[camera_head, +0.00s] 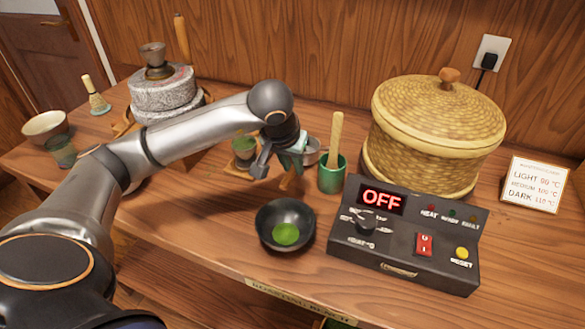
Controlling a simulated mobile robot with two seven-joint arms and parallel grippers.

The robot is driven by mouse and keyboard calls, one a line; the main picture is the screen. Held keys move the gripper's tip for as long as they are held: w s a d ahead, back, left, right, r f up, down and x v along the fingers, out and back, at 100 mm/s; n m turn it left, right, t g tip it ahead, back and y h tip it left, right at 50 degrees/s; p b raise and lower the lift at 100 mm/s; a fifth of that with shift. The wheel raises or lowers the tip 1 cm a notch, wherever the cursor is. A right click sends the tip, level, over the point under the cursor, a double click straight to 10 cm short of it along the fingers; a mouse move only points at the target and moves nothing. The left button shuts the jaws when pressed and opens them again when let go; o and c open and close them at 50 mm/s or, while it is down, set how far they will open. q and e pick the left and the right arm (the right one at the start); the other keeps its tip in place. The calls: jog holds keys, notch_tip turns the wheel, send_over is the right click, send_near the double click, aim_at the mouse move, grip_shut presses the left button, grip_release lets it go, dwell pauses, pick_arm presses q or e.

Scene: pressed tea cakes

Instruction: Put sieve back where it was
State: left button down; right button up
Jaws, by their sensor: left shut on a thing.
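My left gripper (284,163) is over the middle of the bench, behind the black bowl (268,232). It is shut on the sieve (313,147), whose grey metal rim shows just right of the fingers. The fingers and wrist hide much of the sieve, so I cannot tell whether it touches anything below. The black bowl stands at the front with green powder (286,234) in it. My right gripper is not in view.
A green cup (332,174) with a wooden tool stands close right of the sieve. A control box (400,262) reading OFF and a lidded woven basket (436,125) are on the right. A stone mill (163,92) stands back left.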

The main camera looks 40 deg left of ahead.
pick_arm(q)
jog(key=shift+f, duration=0.6)
jog(key=shift+f, duration=0.2)
jog(key=c, duration=0.8)
grip_release()
jog(key=shift+o, duration=0.2)
jog(key=shift+r, duration=0.5)
jog(key=p+v, duration=0.1)
jog(key=v, duration=1)
jog(key=shift+s+r, duration=0.2)
jog(key=shift+s, duration=0.05)
